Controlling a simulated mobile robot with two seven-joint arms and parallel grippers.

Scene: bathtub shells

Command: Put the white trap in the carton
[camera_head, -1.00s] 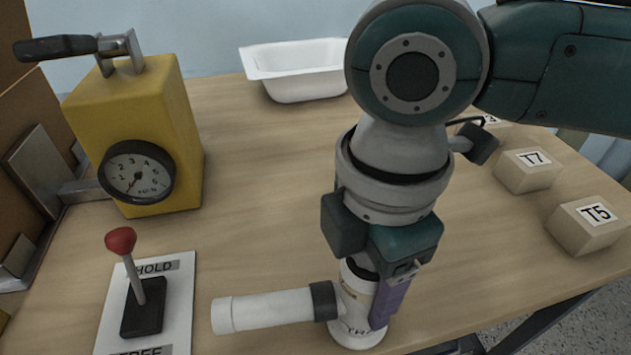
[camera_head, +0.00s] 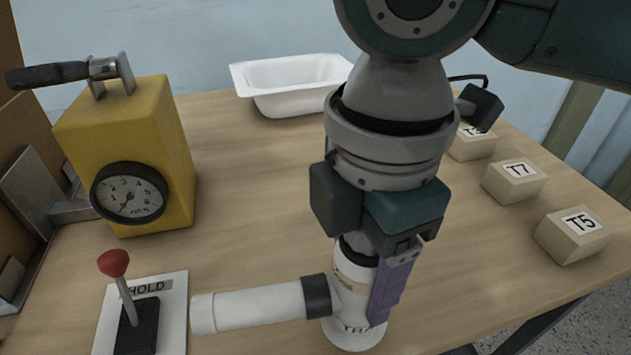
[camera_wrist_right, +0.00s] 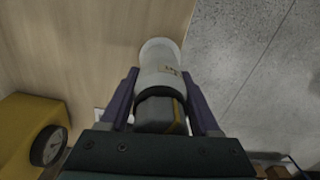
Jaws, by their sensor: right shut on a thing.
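The white trap (camera_head: 255,307) is an upright white body with a side pipe pointing left and a dark collar. My right gripper (camera_head: 375,275) comes down on it from above, with a purple finger along its body. In the right wrist view the trap (camera_wrist_right: 160,62) is between the two purple fingers of my right gripper (camera_wrist_right: 162,105). The trap looks slightly raised over the front of the table, but the gap under it is hard to see. My left gripper is not in view.
A yellow block with a gauge (camera_head: 125,150) and a red-knobbed lever on a plate (camera_head: 175,315) stand at left. Brown panels (camera_head: 20,130) stand at the left edge. A white tub (camera_head: 290,85) is at the back. Blocks T7 (camera_head: 515,183) and T5 (camera_head: 573,240) are at right.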

